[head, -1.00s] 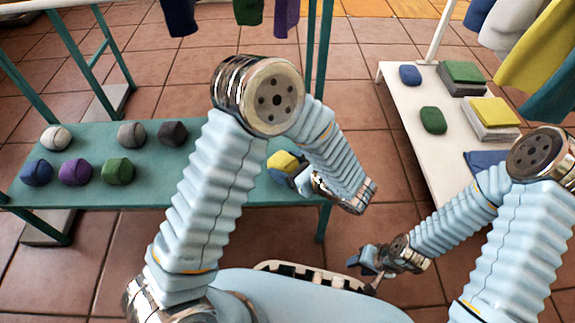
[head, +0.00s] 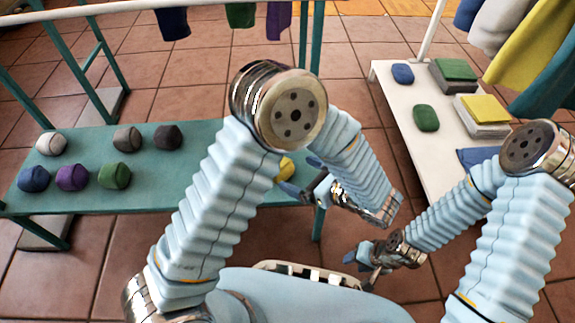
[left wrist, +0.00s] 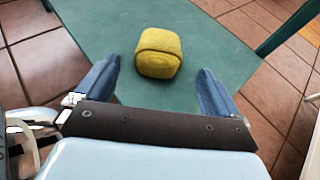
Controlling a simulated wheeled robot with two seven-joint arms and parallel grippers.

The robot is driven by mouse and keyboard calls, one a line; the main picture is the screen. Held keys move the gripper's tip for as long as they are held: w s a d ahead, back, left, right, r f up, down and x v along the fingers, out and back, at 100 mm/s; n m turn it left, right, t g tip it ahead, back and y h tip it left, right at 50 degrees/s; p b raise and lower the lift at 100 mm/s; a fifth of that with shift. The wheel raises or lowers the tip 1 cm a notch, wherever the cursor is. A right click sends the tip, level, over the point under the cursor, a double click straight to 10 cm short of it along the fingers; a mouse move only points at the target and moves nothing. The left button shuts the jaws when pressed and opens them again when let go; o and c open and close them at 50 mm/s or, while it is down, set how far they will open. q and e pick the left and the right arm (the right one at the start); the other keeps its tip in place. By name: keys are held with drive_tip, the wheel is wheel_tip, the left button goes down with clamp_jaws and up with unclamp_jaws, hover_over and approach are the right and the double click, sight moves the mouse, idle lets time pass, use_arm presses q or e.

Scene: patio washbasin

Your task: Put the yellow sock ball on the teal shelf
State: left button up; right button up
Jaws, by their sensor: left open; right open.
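The yellow sock ball (left wrist: 159,53) rests on the teal shelf (left wrist: 205,25) near its right end. In the head view the yellow sock ball (head: 284,168) is partly hidden behind my left arm; the teal shelf (head: 215,178) spans the left side. My left gripper (left wrist: 158,88) is open, and the ball lies just beyond its blue fingertips with a gap between. In the head view my left gripper (head: 301,192) is at the shelf's right end. My right gripper (head: 368,260) is open and empty over the floor, right of the shelf.
Several sock balls, including white (head: 51,144), purple (head: 72,177) and green (head: 115,176), sit at the shelf's left. Clothes hang above both. The shelf's middle is bare.

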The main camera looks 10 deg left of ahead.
use_arm(q)
drive_tip(key=v, duration=0.5)
drive_tip(key=shift+p, duration=0.3)
